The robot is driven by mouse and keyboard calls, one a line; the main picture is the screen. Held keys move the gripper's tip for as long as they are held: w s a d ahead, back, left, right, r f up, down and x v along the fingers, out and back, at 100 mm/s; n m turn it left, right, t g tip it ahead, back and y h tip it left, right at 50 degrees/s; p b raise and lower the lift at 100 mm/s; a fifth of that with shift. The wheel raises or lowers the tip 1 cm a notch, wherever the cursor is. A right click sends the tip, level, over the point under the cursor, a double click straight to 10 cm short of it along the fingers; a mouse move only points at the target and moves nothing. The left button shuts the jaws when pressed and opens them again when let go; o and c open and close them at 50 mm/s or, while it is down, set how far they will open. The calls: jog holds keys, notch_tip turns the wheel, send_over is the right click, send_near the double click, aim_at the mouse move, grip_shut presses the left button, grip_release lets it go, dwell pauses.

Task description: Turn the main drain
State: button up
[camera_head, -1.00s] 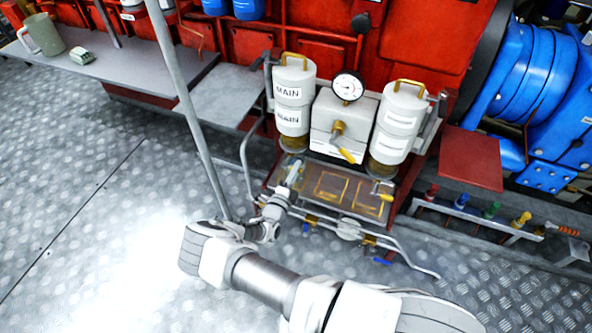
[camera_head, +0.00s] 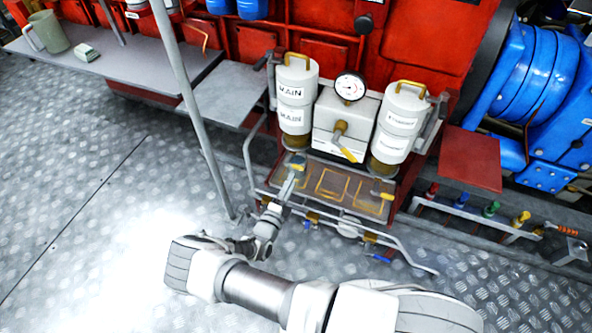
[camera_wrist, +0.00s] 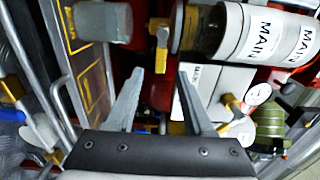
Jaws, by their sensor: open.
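The white MAIN filter canister (camera_head: 297,100) stands at the left of the filter unit, and its label also shows in the wrist view (camera_wrist: 268,42). In the wrist view, an amber bowl (camera_wrist: 207,30) is at its lower end. A brass fitting (camera_wrist: 161,42), which looks like the main drain, sits beside the bowl with a grey cylindrical piece (camera_wrist: 105,22) beyond it. My gripper (camera_wrist: 160,75) is open, with nothing between its fingers. The fitting lies just past the fingertips, apart in the picture; contact cannot be told. In the head view my gripper (camera_head: 296,168) is below the MAIN canister, covering the drain.
A second white canister (camera_head: 398,122) stands to the right. Between them are a gauge (camera_head: 350,87) and a yellow-handled valve (camera_head: 343,145). A tray (camera_head: 335,185) with yellow outlines lies below, with a grey rail (camera_head: 400,246) around it. A grey pole (camera_head: 195,105) stands left.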

jog(key=p+v, duration=0.1)
jog(key=v, duration=0.9)
jog(key=shift+s, duration=0.2)
jog(key=shift+r, duration=0.1)
jog(key=d+r+m+g+h, duration=0.1)
jog(key=d+r+m+g, duration=0.4)
jog(key=r+m, duration=0.5)
jog(key=d+r+m+g, duration=0.4)
jog(key=r+m+g, duration=0.2)
jog(key=r+m, duration=0.45)
jog(key=d+r+m+g+h, duration=0.1)
jog(key=d+r+m+g, duration=0.4)
jog(key=r+m, duration=0.55)
jog(key=s+d+r+m+t+y, duration=0.2)
jog(key=s+d+r+m+y, duration=0.2)
jog(key=s+r+m, duration=0.5)
jog(key=s+d+r+m+t+y, duration=0.3)
jog(key=s+d+r+m+y, duration=0.1)
jog(key=s+r+m, duration=0.5)
notch_tip(320, 180, up, 21)
jog(key=w+p, duration=0.1)
jog(key=p, duration=2)
jog(key=shift+w+a+r+m, duration=0.2)
jog(key=shift+w+r+m, duration=0.05)
jog(key=shift+w+m, duration=0.15)
